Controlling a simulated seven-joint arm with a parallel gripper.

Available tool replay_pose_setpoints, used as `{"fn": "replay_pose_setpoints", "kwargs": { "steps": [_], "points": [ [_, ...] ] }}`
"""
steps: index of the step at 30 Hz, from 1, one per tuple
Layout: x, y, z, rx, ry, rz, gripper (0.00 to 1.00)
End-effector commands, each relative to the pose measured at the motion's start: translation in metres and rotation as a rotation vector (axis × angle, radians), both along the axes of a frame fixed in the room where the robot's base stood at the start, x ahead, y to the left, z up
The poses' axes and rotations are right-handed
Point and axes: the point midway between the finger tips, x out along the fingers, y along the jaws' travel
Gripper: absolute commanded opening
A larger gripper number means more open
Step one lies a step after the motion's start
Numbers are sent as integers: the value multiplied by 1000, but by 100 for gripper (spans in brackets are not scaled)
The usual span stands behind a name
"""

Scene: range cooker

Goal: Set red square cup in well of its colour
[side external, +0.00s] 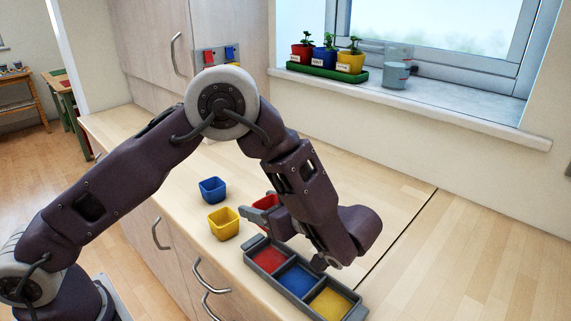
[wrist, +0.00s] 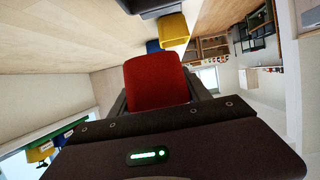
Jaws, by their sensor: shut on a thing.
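My gripper (side external: 266,207) is shut on the red square cup (side external: 267,202), which is partly hidden by the gripper and arm. The red cup (wrist: 155,82) fills the middle of the wrist view between the fingers. In the side view it is held just behind the red well (side external: 269,259) of the dark grey tray (side external: 252,265). The tray also has a blue well (side external: 298,281) and a yellow well (side external: 330,303), in a row toward the front right. No cup shows in any well.
A blue cup (side external: 212,189) and a yellow cup (side external: 223,223) stand on the counter left of the tray. Plant pots on a green tray (side external: 327,71) and a grey mug (side external: 396,75) stand on the windowsill. The counter at right is clear.

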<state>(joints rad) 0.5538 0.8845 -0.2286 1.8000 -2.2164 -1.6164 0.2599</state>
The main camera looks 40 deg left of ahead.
Motion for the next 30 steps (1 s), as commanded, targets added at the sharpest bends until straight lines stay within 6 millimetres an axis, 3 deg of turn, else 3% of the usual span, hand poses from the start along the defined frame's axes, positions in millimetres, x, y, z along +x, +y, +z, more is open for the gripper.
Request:
{"fn": "replay_pose_setpoints", "kwargs": {
  "steps": [5, 19, 30],
  "points": [
    [-20, -9, -9, -3, 0, 55, 11],
    [-20, -8, -67, -3, 1, 54, 11],
    [-19, -8, -75, -5, -2, 55, 11]
  ]
}}
